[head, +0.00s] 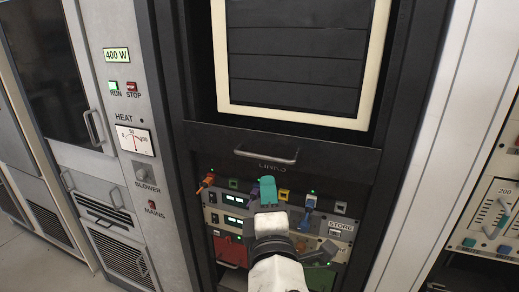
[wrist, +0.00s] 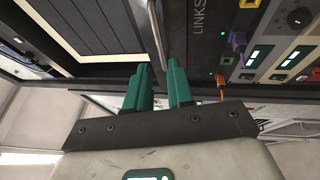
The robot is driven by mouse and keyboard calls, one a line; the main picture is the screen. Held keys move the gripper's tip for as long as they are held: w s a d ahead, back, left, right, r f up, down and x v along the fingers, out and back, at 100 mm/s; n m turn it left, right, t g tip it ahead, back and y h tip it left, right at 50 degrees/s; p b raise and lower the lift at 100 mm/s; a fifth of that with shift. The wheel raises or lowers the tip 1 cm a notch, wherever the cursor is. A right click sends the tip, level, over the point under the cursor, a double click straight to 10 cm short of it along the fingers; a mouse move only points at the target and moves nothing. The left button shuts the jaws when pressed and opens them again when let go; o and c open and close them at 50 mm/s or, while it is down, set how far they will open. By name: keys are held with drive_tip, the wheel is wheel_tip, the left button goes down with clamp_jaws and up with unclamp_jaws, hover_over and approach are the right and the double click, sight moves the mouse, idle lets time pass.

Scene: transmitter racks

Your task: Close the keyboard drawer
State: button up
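The drawer front is a dark panel (head: 330,152) below the screen in the middle rack, with a silver bar handle (head: 266,158) across it. How far the drawer stands out is hard to tell. My gripper (head: 268,190) has teal fingers and is below the handle in the head view, in front of the patch panel. In the wrist view the gripper (wrist: 162,75) shows a gap between its fingers and nothing in it. The handle also shows in the wrist view (wrist: 158,40), just beyond the fingertips; contact is not visible. The word LINKS sits beside the handle.
A screen with a cream frame (head: 222,60) is above the drawer. Below it, a patch panel (head: 225,200) carries orange, purple and blue plugs. A grey control column (head: 130,100) with a HEAT meter stands left, and a pale rack post (head: 440,140) right. Floor shows at lower left.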

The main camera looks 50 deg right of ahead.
sight(266, 158)
drive_tip(key=p+x, duration=0.2)
drive_tip(key=x, duration=0.8)
drive_tip(key=shift+w+d+r+p, duration=0.15)
drive_tip(key=shift+w+d+p, duration=0.1)
drive_tip(key=shift+p, duration=0.1)
clamp_jaws()
